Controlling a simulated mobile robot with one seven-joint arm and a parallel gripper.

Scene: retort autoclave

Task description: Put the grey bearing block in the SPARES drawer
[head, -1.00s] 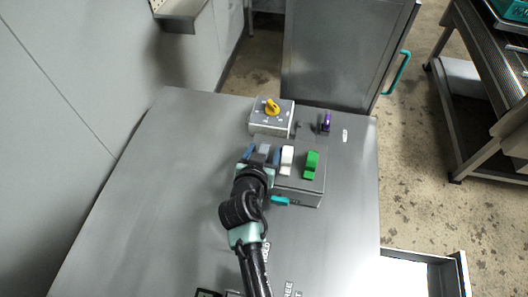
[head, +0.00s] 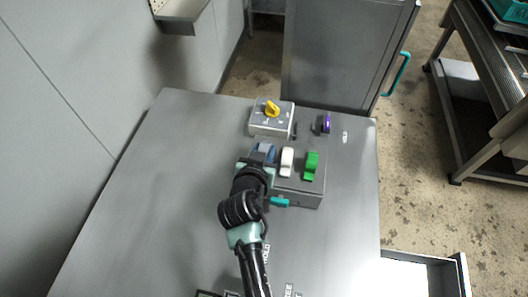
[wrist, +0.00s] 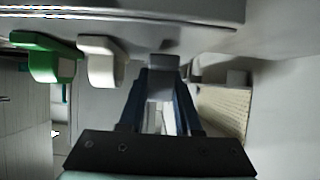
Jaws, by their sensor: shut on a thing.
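The grey bearing block (head: 263,147) is at the left end of a row with a white block and a green block, at the grey box on the table. My gripper (head: 263,154) is shut on it, with one blue finger on each side. In the wrist view the grey block (wrist: 162,88) sits between the fingertips, partly hidden by them. An open drawer (head: 460,275) with a bright interior shows at the lower right, partly cut off. I cannot read a SPARES label on it.
The white block (head: 287,162) and green block (head: 311,166) stand close to the right. A yellow-knobbed switch box (head: 270,120) and a purple item (head: 326,123) are behind. A teal handle (head: 280,202) sticks out in front. The table's left side is clear.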

